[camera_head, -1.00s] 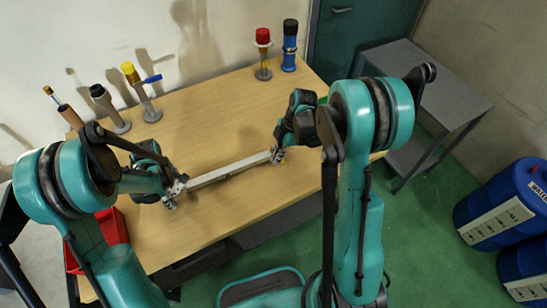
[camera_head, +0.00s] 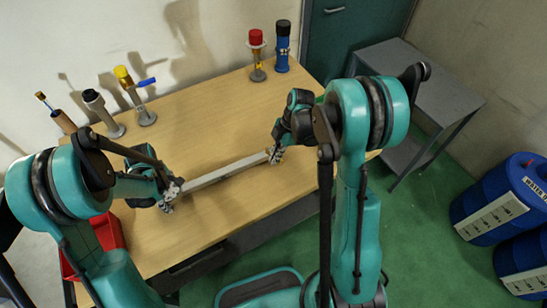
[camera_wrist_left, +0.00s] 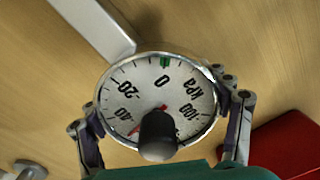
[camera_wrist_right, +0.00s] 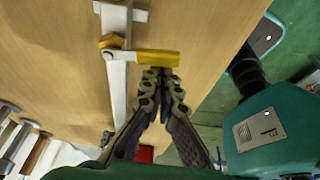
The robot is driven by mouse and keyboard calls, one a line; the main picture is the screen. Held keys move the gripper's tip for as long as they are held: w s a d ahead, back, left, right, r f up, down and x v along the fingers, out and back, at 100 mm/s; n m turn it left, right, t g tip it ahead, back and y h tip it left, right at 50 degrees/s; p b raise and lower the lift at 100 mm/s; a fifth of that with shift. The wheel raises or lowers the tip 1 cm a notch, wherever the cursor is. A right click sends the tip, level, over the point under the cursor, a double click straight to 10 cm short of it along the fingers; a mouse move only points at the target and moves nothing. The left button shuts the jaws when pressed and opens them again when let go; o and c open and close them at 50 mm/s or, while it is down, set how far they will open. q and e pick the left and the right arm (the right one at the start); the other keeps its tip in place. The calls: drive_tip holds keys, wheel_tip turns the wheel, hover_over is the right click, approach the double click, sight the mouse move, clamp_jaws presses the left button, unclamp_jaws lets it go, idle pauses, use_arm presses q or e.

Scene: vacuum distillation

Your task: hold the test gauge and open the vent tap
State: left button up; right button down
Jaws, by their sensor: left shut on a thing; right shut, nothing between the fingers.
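The test gauge (camera_wrist_left: 185,105) is a round white dial marked in kPa with a metal rim. My left gripper (camera_wrist_left: 160,100) is shut on it, one finger on each side of the rim. In the head view my left gripper (camera_head: 170,195) is at the left end of a pale bar (camera_head: 225,172). The vent tap's yellow handle (camera_wrist_right: 158,58) sticks out crosswise from the bar in the right wrist view. My right gripper (camera_wrist_right: 162,76) is shut and empty, its fingertips right at the handle's edge; I cannot tell whether they touch. It also shows in the head view (camera_head: 275,155).
Several tools and fittings, one with a yellow top (camera_head: 123,73), stand at the table's back left. A red-topped fitting (camera_head: 256,38) and a blue bottle (camera_head: 282,47) stand at the back. A red bin (camera_head: 105,235) is at the left. The middle of the wooden table (camera_head: 200,110) is clear.

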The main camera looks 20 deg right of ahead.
drive_tip(key=shift+w+d, duration=0.2)
drive_tip(key=shift+d, duration=0.5)
drive_tip(key=shift+w+d, duration=0.2)
drive_tip(key=shift+d, duration=0.5)
drive_tip(key=shift+w+d, duration=0.6)
drive_tip(key=shift+d, duration=0.1)
drive_tip(key=shift+w+d, duration=0.45)
drive_tip(key=shift+w, duration=0.2)
drive_tip(key=shift+a, duration=0.2)
drive_tip(key=shift+w+a, duration=0.1)
drive_tip(key=shift+a, duration=0.55)
